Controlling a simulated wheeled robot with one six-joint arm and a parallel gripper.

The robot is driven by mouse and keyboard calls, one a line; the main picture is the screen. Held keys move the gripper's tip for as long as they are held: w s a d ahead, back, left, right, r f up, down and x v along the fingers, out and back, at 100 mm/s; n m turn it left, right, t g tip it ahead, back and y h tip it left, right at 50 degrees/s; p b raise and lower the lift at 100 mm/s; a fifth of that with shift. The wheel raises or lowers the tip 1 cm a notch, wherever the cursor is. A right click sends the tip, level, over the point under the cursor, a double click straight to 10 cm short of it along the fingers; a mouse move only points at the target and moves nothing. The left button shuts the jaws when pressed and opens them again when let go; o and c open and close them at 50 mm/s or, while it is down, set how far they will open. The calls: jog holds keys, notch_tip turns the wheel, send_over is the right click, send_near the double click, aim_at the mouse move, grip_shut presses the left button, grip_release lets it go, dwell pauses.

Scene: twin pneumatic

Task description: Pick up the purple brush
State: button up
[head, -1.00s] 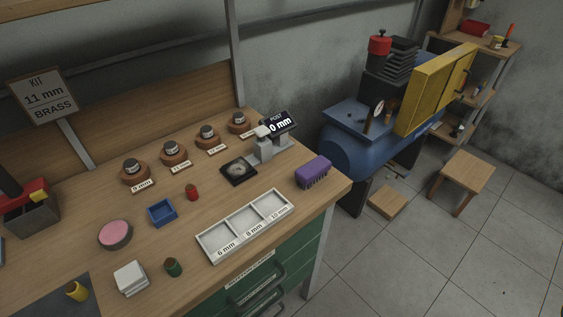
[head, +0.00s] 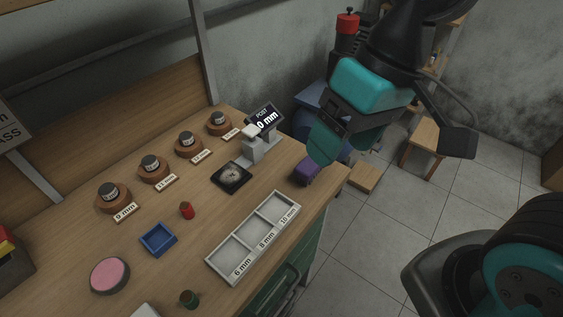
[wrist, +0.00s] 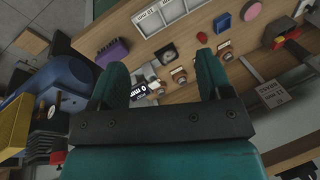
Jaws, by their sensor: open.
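The purple brush (head: 304,175) lies at the right end of the workbench, near its corner. In the head view my gripper (head: 340,146) is above and to its right, and a teal finger hides part of the brush.
A white three-compartment tray (head: 222,273) lies to the left of the brush along the front edge. A gauge with a display (head: 264,119) stands behind it. Beyond the bench corner are a low wooden block (head: 364,178), a stool (head: 426,134) and open tiled floor.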

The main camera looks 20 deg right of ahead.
jog(key=w+d+f+m+h, duration=0.1)
jog(key=w+f+m+h, duration=0.1)
jog(key=w+m, duration=0.5)
jog(key=m+h, duration=0.2)
jog(key=m, duration=0.6)
send_over(312, 163)
notch_tip(312, 163, down, 3)
jog(key=f, duration=0.3)
jog(key=f+p, duration=0.1)
jog(key=f, duration=0.7)
jog(key=shift+w+d+p, duration=0.1)
jog(key=shift+w+p, duration=0.15)
jog(key=shift+p, duration=0.05)
jog(key=shift+w+d+f+p, duration=0.1)
jog(key=shift+f+p, duration=0.15)
jog(key=shift+f, duration=1.3)
jog(key=shift+w+f+p, duration=0.1)
jog(key=shift+f+p, duration=0.15)
jog(key=shift+f, duration=1.25)
jog(key=shift+c, duration=0.4)
jog(key=c, duration=1)
